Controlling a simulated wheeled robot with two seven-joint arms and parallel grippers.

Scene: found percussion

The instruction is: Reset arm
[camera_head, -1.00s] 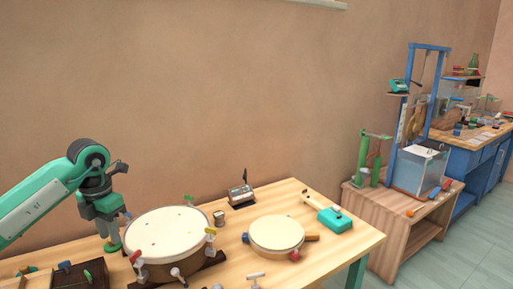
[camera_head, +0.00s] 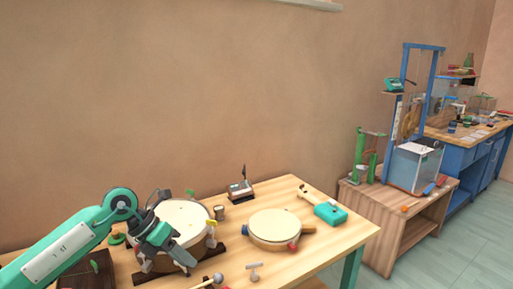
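My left arm comes in from the left, green and white with a dark wrist. Its gripper (camera_head: 174,250) is over the front left of the large drum (camera_head: 183,215), pointing down and to the right. It hides part of the drum's skin and rim. I cannot tell whether its fingers are open or shut, or whether they touch the drum. A small green round thing (camera_head: 115,239) is on the table left of the drum, apart from the gripper. My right gripper is not in view.
The wooden table (camera_head: 322,251) also bears a small drum (camera_head: 274,226), a teal-headed mallet (camera_head: 330,215), a tin cup (camera_head: 219,212) and a small dark device (camera_head: 240,191). A dark box (camera_head: 92,272) is beside my arm. A lower wooden stand (camera_head: 390,213) is at the right.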

